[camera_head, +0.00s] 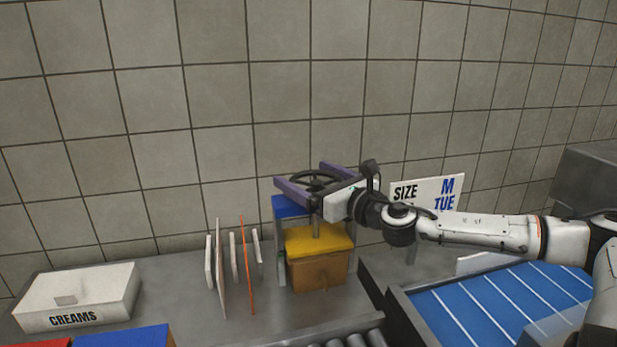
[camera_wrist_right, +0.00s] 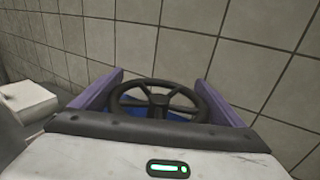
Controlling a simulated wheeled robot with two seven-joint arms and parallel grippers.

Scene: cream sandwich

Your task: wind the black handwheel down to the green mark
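The black handwheel (camera_head: 316,177) sits on top of a press at the middle of the head view. It also shows in the right wrist view (camera_wrist_right: 158,90), level and with several spokes. My right gripper (camera_head: 301,174) reaches in from the right, with a purple finger on each side of the wheel. The fingers are spread wide; I cannot tell whether either touches the rim. A shaft runs down from the wheel to a yellow plate (camera_head: 318,240) on a brown block (camera_head: 318,271). My left gripper is out of view.
Several thin upright slabs (camera_head: 219,270) stand left of the press. A white CREAMS box (camera_head: 78,296) lies far left. A SIZE M TUE sign (camera_head: 447,190) stands behind my right arm. A blue striped surface (camera_head: 500,305) is at right, and rollers (camera_head: 345,341) are in front.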

